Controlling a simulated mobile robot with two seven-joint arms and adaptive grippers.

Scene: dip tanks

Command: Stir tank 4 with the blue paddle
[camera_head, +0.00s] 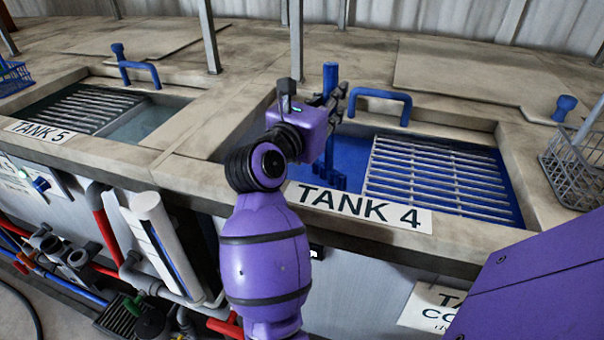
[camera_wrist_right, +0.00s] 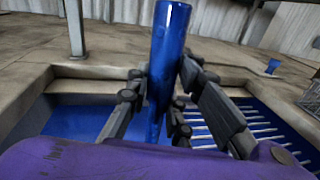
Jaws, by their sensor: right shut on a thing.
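My right gripper (camera_head: 332,104) is over the left part of tank 4 (camera_head: 455,119) and is shut on the blue paddle (camera_head: 330,77). The paddle's shaft stands nearly upright, with its top above the fingers. Its lower end (camera_head: 329,181) reaches down into the tank's blue liquid, beside the front wall; how deep it goes is hard to tell. In the right wrist view the shaft (camera_wrist_right: 171,40) stands between the black fingers (camera_wrist_right: 158,106). A TANK 4 label (camera_head: 358,207) is on the front edge. My left gripper is not in view.
A metal grate (camera_head: 437,178) covers the tank's right part. A blue bent handle (camera_head: 380,93) stands behind the tank. A wire basket (camera_head: 575,170) is at right. TANK 5 (camera_head: 165,97) with another grate is at left. A grey post (camera_head: 296,40) rises behind the gripper.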

